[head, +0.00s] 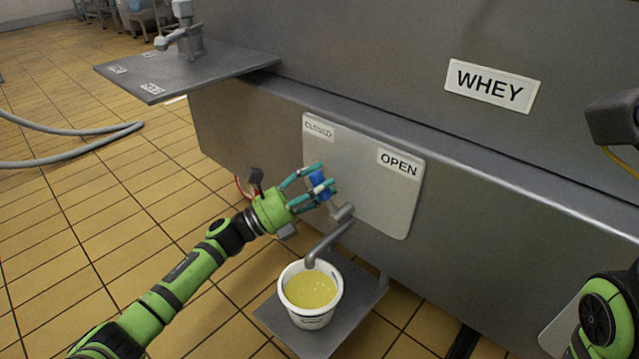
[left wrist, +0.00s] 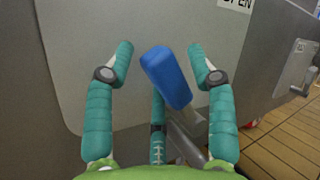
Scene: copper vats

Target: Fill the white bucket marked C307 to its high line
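The white bucket (head: 312,318) stands upright on a low grey shelf, under the tap spout (head: 328,241). Pale yellow liquid (head: 310,289) lies inside it, below the rim. The mark on its front is too small to read and I cannot make out a high line. The tap has a blue handle (head: 321,185), also seen in the left wrist view (left wrist: 166,77). My left gripper (head: 322,186) is open around the handle; in the wrist view its fingers are spread to either side, with the handle nearer the right one. I cannot tell whether liquid is flowing. My right gripper is out of view.
A plate (head: 365,190) behind the tap reads CLOSED at left and OPEN at right. The grey vat carries a WHEY label (head: 491,86). Another tap (head: 183,36) stands above a ledge at upper left. A hose (head: 75,131) lies on the tiled floor.

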